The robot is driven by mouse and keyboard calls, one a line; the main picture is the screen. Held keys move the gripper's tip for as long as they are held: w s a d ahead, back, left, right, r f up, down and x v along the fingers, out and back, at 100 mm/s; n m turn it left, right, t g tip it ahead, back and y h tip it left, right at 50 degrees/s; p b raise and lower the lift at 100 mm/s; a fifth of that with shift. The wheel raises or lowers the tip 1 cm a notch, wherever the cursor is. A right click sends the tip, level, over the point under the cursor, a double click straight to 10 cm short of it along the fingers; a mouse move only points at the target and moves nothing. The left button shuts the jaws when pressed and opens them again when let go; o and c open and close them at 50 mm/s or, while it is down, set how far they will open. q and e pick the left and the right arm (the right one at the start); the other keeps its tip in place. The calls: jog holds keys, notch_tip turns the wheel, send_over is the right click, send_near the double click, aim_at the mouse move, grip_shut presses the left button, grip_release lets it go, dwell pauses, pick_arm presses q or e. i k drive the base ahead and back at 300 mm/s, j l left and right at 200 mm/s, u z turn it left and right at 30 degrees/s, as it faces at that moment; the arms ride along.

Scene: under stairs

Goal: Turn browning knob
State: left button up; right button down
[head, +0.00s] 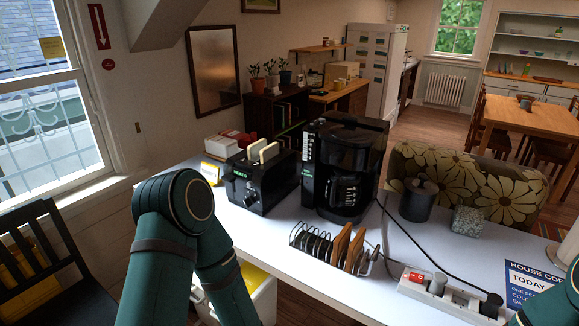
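A black toaster (277,187) stands on the white counter (290,285), left of the coffee maker. Two pale bread slices (263,152) stick up out of its top. Its front end faces left and toward me, with a small lit green display (240,175) and controls below it. A bit of my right arm shows at the lower right edge. Neither gripper is in view.
A black coffee maker (371,150) stands right of the toaster. A wire rack (312,243) holding toast is in front. A power strip (440,297) with cables, a dark canister (418,203) and a speckled pot (467,222) are at right. A small card (210,172) stands left of the toaster.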

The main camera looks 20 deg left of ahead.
aim_at(248, 201)
jog(key=u, duration=1.15)
